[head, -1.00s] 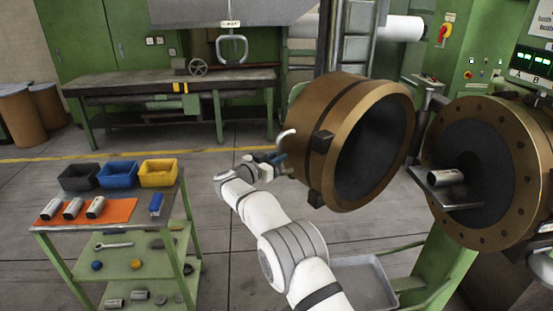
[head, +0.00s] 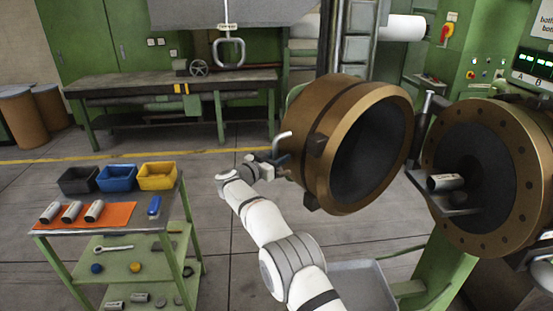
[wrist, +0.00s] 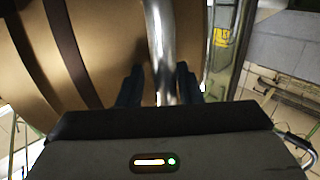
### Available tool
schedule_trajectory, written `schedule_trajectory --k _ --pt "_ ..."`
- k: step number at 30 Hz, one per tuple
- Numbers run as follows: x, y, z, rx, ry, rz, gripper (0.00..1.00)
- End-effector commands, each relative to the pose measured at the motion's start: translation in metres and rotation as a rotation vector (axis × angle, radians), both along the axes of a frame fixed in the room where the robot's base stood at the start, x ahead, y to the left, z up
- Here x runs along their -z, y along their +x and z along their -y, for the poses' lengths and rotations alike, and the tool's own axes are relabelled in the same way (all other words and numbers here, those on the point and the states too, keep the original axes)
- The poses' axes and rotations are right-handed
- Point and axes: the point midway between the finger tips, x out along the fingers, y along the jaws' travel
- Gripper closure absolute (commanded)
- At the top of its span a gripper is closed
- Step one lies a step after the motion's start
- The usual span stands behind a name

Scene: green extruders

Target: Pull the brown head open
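The brown head (head: 318,130) is a thick round drum with a dark hollow face. It stands swung away from the brown flanged barrel (head: 519,200), with a wide gap between them. Its bent metal handle (head: 283,136) is on its left side. My gripper (head: 277,162) is at this handle. In the wrist view the handle (wrist: 162,45) runs between the two dark blue fingers of my gripper (wrist: 160,80). A narrow strip of light shows between the left finger and the handle, so the fingers look open around it. The lower handle is hidden by the gripper body.
A tray (head: 440,207) with a labelled metal cylinder (head: 446,182) juts from the barrel's mouth. At left stands a green cart (head: 110,228) with bins and several cylinders. A grey basin (head: 362,285) is below the head. Floor is clear behind my arm.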

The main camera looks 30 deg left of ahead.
Motion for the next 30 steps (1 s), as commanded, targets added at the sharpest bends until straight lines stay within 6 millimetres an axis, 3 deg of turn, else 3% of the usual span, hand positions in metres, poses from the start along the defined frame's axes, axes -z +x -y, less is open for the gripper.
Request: schedule_trajectory --k 11,22,30 --pt "0.002 -0.009 -0.006 -0.011 0.000 -0.002 0.63" --pt "0.003 -0.065 -0.018 -0.012 -0.001 0.000 0.63" --pt "0.001 -0.082 -0.020 -0.009 0.000 0.000 0.63"
